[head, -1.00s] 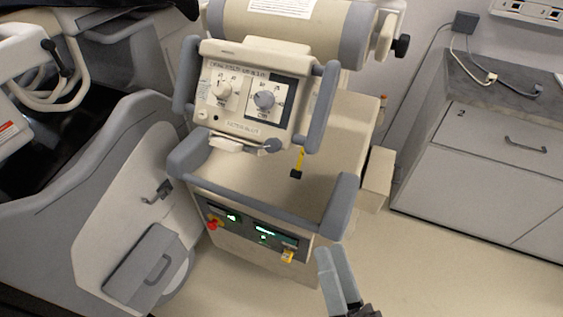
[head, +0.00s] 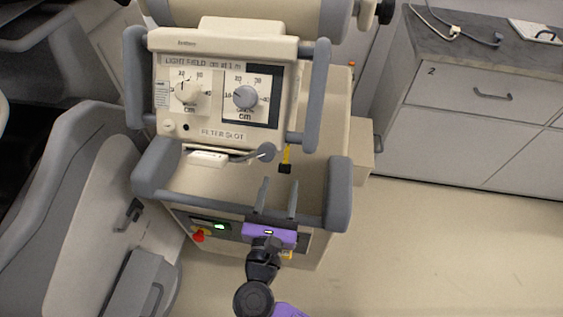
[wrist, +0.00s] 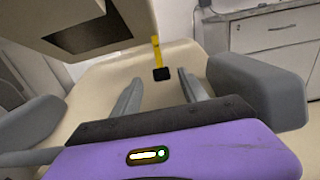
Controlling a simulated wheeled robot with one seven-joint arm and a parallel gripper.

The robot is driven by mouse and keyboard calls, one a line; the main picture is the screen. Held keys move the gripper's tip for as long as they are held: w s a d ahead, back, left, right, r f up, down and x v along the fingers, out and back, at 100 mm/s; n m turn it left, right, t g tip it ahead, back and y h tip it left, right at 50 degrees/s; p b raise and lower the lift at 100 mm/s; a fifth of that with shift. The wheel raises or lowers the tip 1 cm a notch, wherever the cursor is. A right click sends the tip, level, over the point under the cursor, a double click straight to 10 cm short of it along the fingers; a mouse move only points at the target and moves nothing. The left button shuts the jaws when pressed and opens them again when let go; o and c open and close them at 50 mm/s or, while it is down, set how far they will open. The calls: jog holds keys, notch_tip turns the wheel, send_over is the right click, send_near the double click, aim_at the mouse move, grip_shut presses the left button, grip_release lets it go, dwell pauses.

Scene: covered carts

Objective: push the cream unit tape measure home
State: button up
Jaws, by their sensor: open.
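The cream unit (head: 225,85) has two dials and a "FILTER SLOT" label on its front. A yellow tape (head: 287,152) with a black end piece (head: 285,168) hangs below its lower right side. My gripper (head: 278,182) is open and empty, with its two fingers pointing up and away, below the tape end. In the wrist view the black tape end (wrist: 161,74) shows ahead of and between the open fingers, apart from both. The yellow strip (wrist: 156,48) rises from it to the underside of the cream unit. The tape's housing is hidden.
A grey bumper bar (head: 340,190) curves round the front of the cart's cream top (head: 225,180). A grey lever (head: 262,153) sticks out under the unit, left of the tape. Grey cabinets (head: 480,120) stand at the right, with clear floor before them.

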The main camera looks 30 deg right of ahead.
aim_at(285, 166)
jog(key=x, duration=0.7)
jog(key=shift+p, duration=0.3)
jog(key=shift+s, duration=0.1)
grip_shut()
jog(key=shift+r, duration=0.1)
dwell(0.9)
